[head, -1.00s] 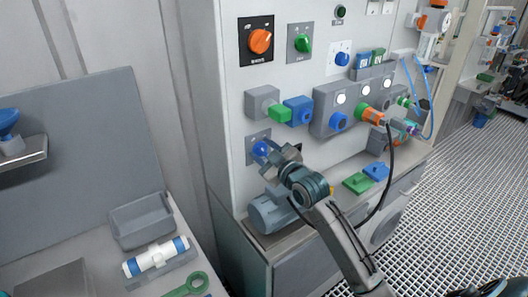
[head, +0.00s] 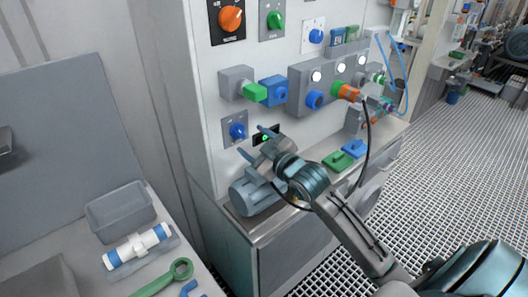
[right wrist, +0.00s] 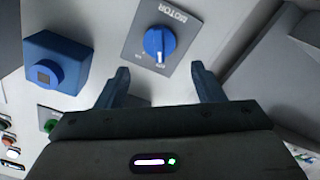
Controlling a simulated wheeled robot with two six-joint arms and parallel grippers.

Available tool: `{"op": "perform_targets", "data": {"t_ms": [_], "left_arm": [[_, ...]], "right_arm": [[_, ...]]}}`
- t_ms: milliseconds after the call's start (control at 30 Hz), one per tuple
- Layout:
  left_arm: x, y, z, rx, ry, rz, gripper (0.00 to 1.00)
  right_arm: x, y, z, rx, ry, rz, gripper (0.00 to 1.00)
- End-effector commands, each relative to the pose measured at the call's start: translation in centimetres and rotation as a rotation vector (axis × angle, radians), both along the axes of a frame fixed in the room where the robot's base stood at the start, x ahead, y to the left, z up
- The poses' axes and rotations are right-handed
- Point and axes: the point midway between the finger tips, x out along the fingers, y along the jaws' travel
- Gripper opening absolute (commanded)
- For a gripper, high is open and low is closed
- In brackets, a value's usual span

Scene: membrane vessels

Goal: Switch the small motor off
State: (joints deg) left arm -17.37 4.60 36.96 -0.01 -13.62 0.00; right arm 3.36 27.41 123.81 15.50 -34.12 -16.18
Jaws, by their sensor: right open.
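The motor switch is a blue knob (head: 237,131) on a grey plate on the wall panel. In the right wrist view, the knob (right wrist: 160,43) sits on a plate lettered MOTOR, upside down. Its white mark points down in that picture, towards lettering too small to read surely. The small grey motor (head: 255,196) lies on the bench below. My right gripper (head: 256,143) is open and empty, close to the switch and right of it in the head view. Its fingertips (right wrist: 163,82) are clear of the knob in the wrist view. My left gripper is not in view.
A blue fitting (head: 273,91) and a green one (head: 255,93) stick out above the switch. An orange knob (head: 231,18) is higher up. A black cable (head: 366,150) hangs at the right. Green (head: 337,161) and blue blocks (head: 353,149) lie on the bench.

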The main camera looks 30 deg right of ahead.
Motion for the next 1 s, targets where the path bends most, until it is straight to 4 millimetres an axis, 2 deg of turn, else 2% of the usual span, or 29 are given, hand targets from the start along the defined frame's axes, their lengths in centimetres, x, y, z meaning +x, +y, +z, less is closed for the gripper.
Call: {"op": "perform_targets", "data": {"t_ms": [133,333,1000], "left_arm": [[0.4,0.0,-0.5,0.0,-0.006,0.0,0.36],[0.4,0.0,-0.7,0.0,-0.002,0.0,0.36],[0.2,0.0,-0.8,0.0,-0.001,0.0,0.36]], "right_arm": [[-2.5,-0.3,-0.2,-0.006,0.0,0.002,0.62],[-4.3,-0.6,-0.1,-0.002,0.001,-0.001,0.62],[-4.8,-0.7,-0.1,0.003,0.003,-0.002,0.62]]}}
